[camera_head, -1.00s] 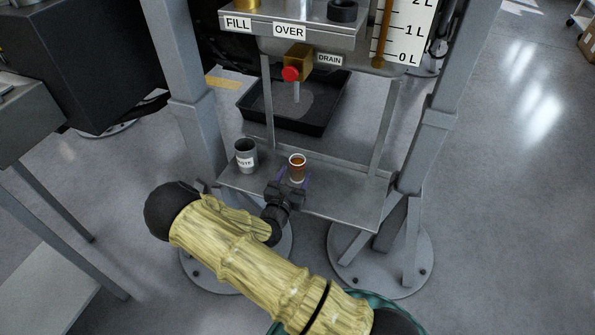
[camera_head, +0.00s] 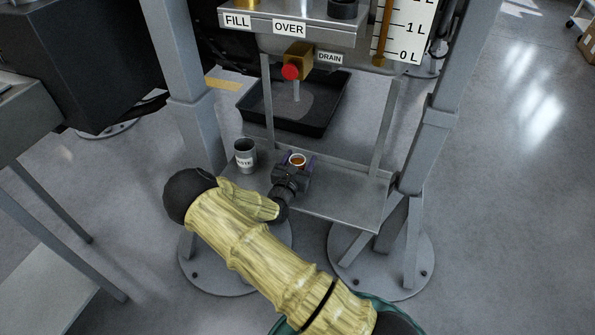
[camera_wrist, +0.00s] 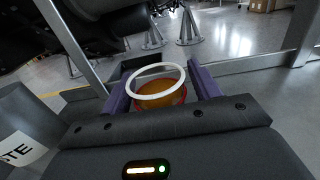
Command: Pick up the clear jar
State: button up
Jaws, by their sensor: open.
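The clear jar (camera_head: 297,160) holds amber liquid and has a white ring at its rim. It stands upright on the metal shelf (camera_head: 340,207). My gripper (camera_head: 299,162) reaches it from the front, with one purple finger on each side of the jar. In the wrist view the jar (camera_wrist: 157,88) sits between the two fingers (camera_wrist: 160,92), and the gripper body hides its lower part. The gripper is open; I cannot tell whether a finger touches the jar.
A grey cup labelled WASTE (camera_head: 245,154) stands on the shelf left of the jar, and also shows in the wrist view (camera_wrist: 28,130). A black drip tray (camera_head: 262,122) lies behind. A drain valve with a red knob (camera_head: 291,72) hangs above. The shelf's right side is clear.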

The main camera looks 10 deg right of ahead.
dwell(0.4)
jog(key=c, duration=1.1)
notch_tip(320, 180, up, 10)
jog(key=shift+r+p, duration=0.1)
jog(key=shift+p, duration=1)
